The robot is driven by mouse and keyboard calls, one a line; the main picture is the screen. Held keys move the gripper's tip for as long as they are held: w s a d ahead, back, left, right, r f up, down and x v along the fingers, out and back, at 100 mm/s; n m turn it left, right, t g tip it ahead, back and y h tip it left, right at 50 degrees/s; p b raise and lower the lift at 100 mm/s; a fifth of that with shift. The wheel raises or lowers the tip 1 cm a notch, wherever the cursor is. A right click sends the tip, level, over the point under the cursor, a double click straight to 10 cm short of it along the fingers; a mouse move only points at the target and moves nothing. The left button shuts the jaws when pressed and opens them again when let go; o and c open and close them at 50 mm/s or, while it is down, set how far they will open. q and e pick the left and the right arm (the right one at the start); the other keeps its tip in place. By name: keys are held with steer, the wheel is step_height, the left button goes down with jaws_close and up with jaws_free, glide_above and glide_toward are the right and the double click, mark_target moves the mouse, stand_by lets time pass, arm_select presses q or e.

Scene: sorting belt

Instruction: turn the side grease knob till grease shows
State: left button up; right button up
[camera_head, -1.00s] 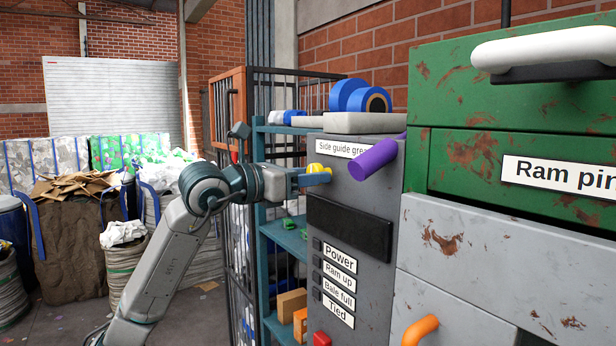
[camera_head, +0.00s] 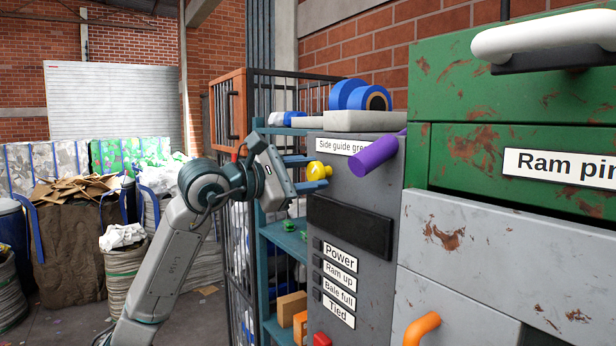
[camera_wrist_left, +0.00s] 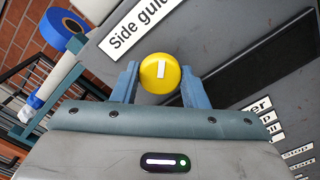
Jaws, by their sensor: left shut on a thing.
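The yellow grease knob (camera_head: 319,171) sits on the grey control panel (camera_head: 352,192), below the "Side guide grease" label (camera_head: 341,146). My left gripper (camera_head: 313,177) reaches it from the left with its blue fingers. In the left wrist view the knob (camera_wrist_left: 160,73) shows a short white mark and lies between the two blue fingers (camera_wrist_left: 160,85), which are shut on it. The wrist view is tilted relative to the panel. No grease is visible around the knob. My right gripper is not in view.
A purple cylinder (camera_head: 375,156) sticks out just right of the knob. A dark display (camera_head: 349,228) and labelled buttons lie below. A teal shelf (camera_head: 284,240) with blocks stands left of the panel. An orange handle (camera_head: 421,328) protrudes at lower right.

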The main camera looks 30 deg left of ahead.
arm_select(q)
steer(key=m, duration=0.4)
steer(key=shift+m, duration=0.3)
steer(key=m, duration=0.4)
steer(key=shift+m, duration=0.3)
steer(key=o, duration=1)
steer(key=shift+c, duration=0.2)
steer(key=shift+s, duration=0.1)
